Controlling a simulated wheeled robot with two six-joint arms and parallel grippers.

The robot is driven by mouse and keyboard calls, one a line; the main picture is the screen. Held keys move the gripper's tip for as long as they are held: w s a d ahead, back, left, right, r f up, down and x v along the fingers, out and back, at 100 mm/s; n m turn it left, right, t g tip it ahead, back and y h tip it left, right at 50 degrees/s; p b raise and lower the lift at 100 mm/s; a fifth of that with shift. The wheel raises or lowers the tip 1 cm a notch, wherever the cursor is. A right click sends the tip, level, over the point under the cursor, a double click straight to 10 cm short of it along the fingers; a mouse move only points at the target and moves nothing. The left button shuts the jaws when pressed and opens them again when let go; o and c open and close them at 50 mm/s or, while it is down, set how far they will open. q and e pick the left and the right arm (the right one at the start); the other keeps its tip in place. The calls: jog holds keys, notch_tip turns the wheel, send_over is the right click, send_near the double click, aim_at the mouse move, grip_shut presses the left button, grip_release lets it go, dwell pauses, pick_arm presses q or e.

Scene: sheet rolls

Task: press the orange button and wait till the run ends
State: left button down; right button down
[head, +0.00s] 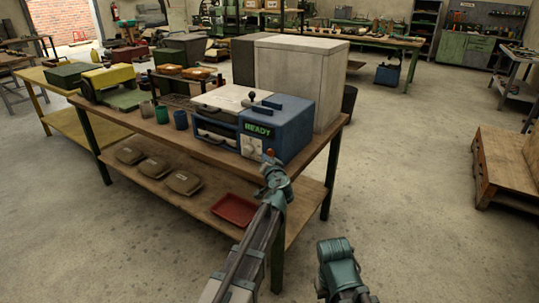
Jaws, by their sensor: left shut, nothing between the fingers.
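A blue machine (290,125) stands on the workbench, with a green READY display (258,130) on its front. A pale panel with a round knob (246,147) is below the display. A small orange spot (270,152), which looks like the orange button, shows at the panel's right side. My left gripper (270,163) is shut and empty, right at this spot and partly covering the panel. I cannot tell whether its tip touches the button. Part of my right arm shows at the bottom; its gripper is not in view.
The workbench (140,125) also holds cups (180,120), a tall pale cabinet (297,80) behind the machine and a yellow-green device (107,80). A red tray (234,210) and brown pads (183,182) lie on the lower shelf.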

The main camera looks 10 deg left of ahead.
pick_arm(q)
jog(key=shift+w, duration=0.15)
jog(key=shift+w+d, duration=0.15)
jog(key=shift+w, duration=0.15)
jog(key=shift+w+d, duration=0.2)
jog(key=shift+w, duration=0.25)
dwell(0.9)
jog(key=shift+s, duration=0.15)
dwell(0.3)
jog(key=shift+s+a, duration=0.3)
jog(key=shift+s, duration=0.4)
jog(key=shift+s, duration=0.15)
jog(key=s, duration=0.1)
jog(key=s+a, duration=0.1)
jog(key=s, duration=0.2)
jog(key=shift+s+a, duration=0.2)
jog(key=shift+a, duration=0.15)
